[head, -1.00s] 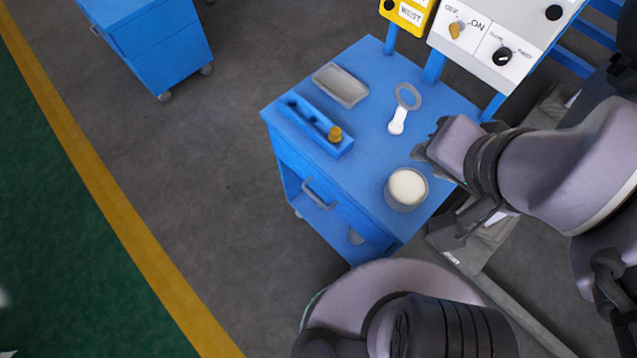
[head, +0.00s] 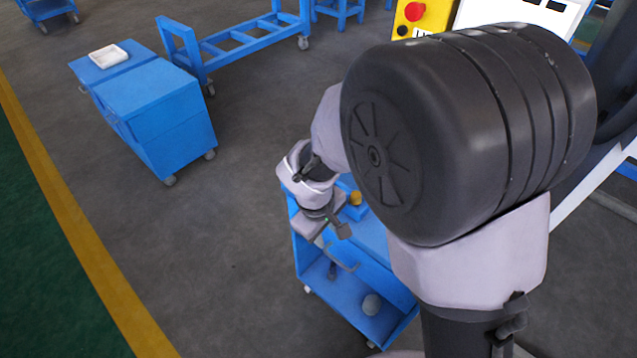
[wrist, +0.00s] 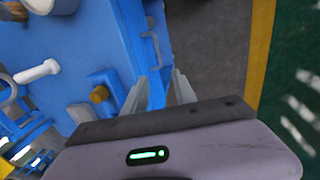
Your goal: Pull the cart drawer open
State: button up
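The blue cart's drawer (head: 382,278) has a grey bar handle (head: 345,262) on its front. The handle also shows in the wrist view (wrist: 152,50), beyond my fingertips. My gripper (wrist: 158,86) is open, its two fingers apart with nothing visible between them. In the head view my gripper (head: 334,234) hangs at the drawer front, close to the handle; whether they touch I cannot tell. The drawer looks closed. My arm hides much of the cart top in the head view.
On the cart top are a blue holder with a brass knob (wrist: 99,94) and a white-handled ring tool (wrist: 38,72). The lower shelf holds a grey round item (head: 371,304). Another blue cart (head: 165,120) stands back left. The floor left of the drawer is clear.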

aim_at(335, 259)
jog(key=w+d+f+b, duration=0.1)
jog(key=f+b, duration=0.1)
jog(key=f, duration=0.3)
jog(key=w+f+b, duration=0.1)
jog(key=f+b, duration=0.2)
jog(key=f, duration=0.3)
jog(key=w+d+f+b, duration=0.1)
jog(key=f+b, duration=0.2)
jog(key=f, duration=0.3)
jog(key=shift+d+f, duration=0.1)
jog(key=shift+d, duration=0.2)
grip_shut()
dwell(0.3)
